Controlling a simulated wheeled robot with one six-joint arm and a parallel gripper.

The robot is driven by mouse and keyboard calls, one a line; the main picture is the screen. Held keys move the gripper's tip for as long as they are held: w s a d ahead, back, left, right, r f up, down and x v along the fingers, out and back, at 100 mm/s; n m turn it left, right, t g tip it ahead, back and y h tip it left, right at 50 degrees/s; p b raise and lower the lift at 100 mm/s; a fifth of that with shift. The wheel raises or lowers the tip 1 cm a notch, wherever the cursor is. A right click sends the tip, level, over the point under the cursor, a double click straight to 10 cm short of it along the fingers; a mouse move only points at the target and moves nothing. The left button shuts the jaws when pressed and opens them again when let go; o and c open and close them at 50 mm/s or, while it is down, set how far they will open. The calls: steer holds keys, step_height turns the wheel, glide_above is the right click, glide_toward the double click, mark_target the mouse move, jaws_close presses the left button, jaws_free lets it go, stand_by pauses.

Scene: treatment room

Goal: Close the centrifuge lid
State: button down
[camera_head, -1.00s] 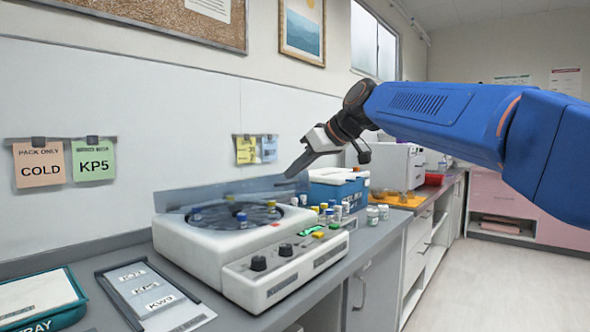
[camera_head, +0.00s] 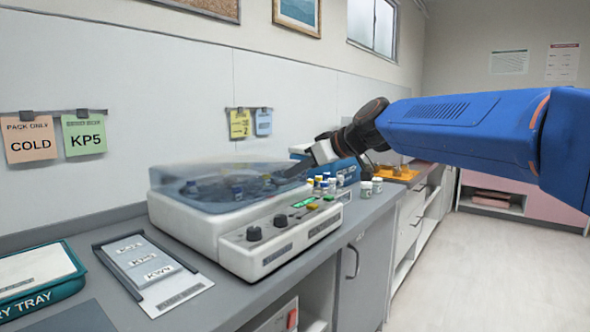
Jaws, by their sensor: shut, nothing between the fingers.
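The white centrifuge (camera_head: 190,233) stands on the grey counter. Its clear, tinted lid (camera_head: 225,178) lies low over the rotor bowl, with several capped vials showing through it. The lid looks nearly flat; I cannot tell whether it touches the rim all round. Whether the tips touch the lid is not clear.
Several small vials (camera_head: 366,188) stand right of the centrifuge, near a blue box (camera_head: 345,172) partly behind my gripper. A label board (camera_head: 148,268) and a teal tray (camera_head: 40,285) lie at the left. An orange mat (camera_head: 400,174) is farther back.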

steer(key=shift+f, duration=0.8)
step_height(320, 180, up, 5)
steer(key=v, duration=0.9)
steer(key=s+d+f+m+g+h, duration=0.1)
steer(key=s+d+f+m+h, duration=0.2)
steer(key=s+d+f, duration=0.4)
steer(key=s+d+f+m+g+h, duration=0.1)
steer(key=s+d+f+m+h, duration=0.2)
steer(key=s+d+f, duration=0.5)
steer(key=s+d+f+m+h, duration=0.3)
steer(key=s+d+f, duration=0.4)
steer(key=s+f, duration=0.9)
step_height(320, 180, down, 9)
steer(key=shift+d+r+m+g, duration=0.2)
steer(key=shift+m+g, duration=0.2)
steer(key=shift+m, duration=0.3)
